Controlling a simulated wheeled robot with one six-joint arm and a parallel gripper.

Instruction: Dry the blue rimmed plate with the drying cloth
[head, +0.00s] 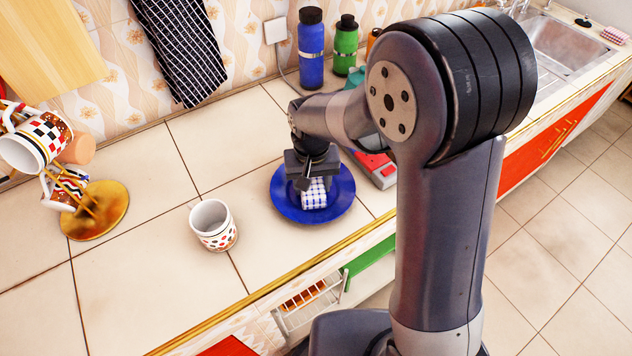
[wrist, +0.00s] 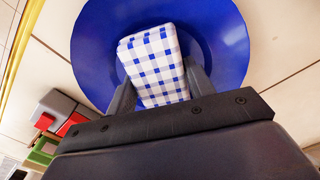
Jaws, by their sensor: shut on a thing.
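A blue rimmed plate (head: 340,207) lies flat on the tiled counter, and its blue rim also fills the top of the wrist view (wrist: 92,50). My gripper (head: 312,182) is above the plate, pointing down. In the wrist view its two fingers (wrist: 160,92) are shut on a blue and white checked cloth (wrist: 152,62). The cloth (head: 314,196) is over the middle of the plate. I cannot tell whether it touches the plate's surface. Part of the plate is hidden by my gripper and the cloth.
A patterned cup (head: 213,226) stands left of the plate. A mug rack (head: 97,212) is at far left. A red and grey object (head: 376,167) lies right of the plate. Blue (head: 311,50) and green (head: 345,48) bottles stand behind. The counter's front edge is near the plate.

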